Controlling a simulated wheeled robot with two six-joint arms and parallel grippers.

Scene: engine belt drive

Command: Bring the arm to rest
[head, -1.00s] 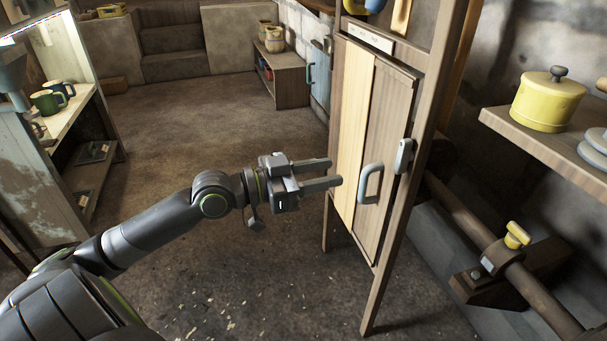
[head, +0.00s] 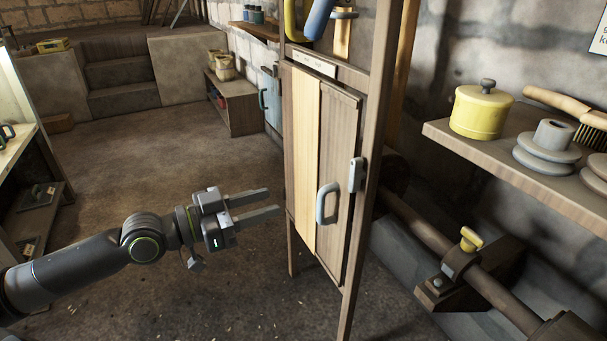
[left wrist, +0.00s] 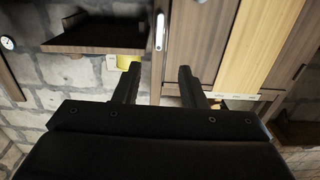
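My left arm comes in from the left in the head view. Its gripper (head: 276,200) is open and empty, with a clear gap between the two fingers. The fingertips point at a narrow wooden cabinet (head: 304,180) and show just left of its edge, apart from the door handle (head: 327,203). In the left wrist view the gripper (left wrist: 160,68) also has its fingers apart with nothing between them. The cabinet front with its pale strip (left wrist: 257,45) is beyond them there. My right gripper is not in view.
A shelf (head: 440,135) at right holds a yellow pot (head: 480,112), grey pulleys (head: 547,148) and a brush (head: 575,115). Below it a shaft (head: 425,233) runs through a bearing block with a yellow knob (head: 470,239). Open floor (head: 150,150) lies left of the cabinet.

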